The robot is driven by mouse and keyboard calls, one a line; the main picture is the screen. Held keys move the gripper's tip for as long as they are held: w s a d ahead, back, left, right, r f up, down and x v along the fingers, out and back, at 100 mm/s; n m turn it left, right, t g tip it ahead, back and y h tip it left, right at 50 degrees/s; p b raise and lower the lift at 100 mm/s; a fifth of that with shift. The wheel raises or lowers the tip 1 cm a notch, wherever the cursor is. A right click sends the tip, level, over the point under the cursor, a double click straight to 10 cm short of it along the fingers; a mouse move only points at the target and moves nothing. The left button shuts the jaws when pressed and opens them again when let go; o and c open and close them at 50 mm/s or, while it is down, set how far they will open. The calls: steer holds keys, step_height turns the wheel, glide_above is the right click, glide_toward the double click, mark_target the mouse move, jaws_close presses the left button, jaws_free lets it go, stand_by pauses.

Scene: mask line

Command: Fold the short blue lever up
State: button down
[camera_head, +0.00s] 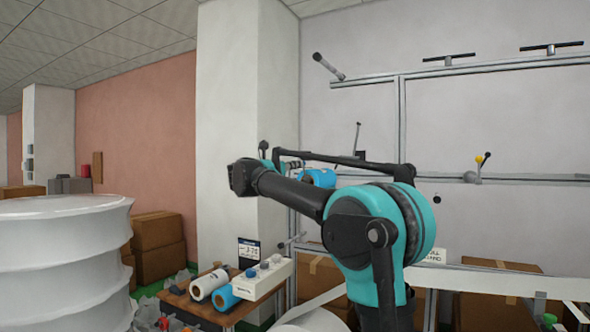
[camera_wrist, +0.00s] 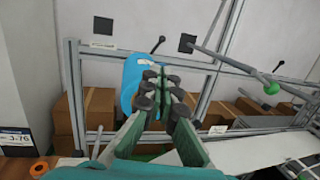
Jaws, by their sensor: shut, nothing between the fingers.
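I cannot make out a short blue lever for certain in either view. A light-blue rounded piece (camera_head: 318,178) shows behind my arm in the head view. In the wrist view a light-blue rounded piece (camera_wrist: 131,78) is behind and left of my fingers; I cannot tell whether they touch it. My gripper (camera_wrist: 162,84) is shut and empty, its fingertips together in front of the metal frame. In the head view my arm hides much of the area around the gripper.
A metal frame (camera_head: 402,120) with several levers stands along the wall. A black-knobbed lever (camera_wrist: 158,44) and a green-knobbed rod (camera_wrist: 271,88) show in the wrist view. A wooden table (camera_head: 185,300) holds rolls and a white button box (camera_head: 262,279). Cardboard boxes (camera_head: 158,245) stand behind.

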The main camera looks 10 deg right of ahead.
steer(key=shift+w+d+r+g+y, duration=0.65)
steer(key=shift+w+r+g+y, duration=0.15)
steer(key=shift+w+r+y, duration=0.1)
stand_by(0.3)
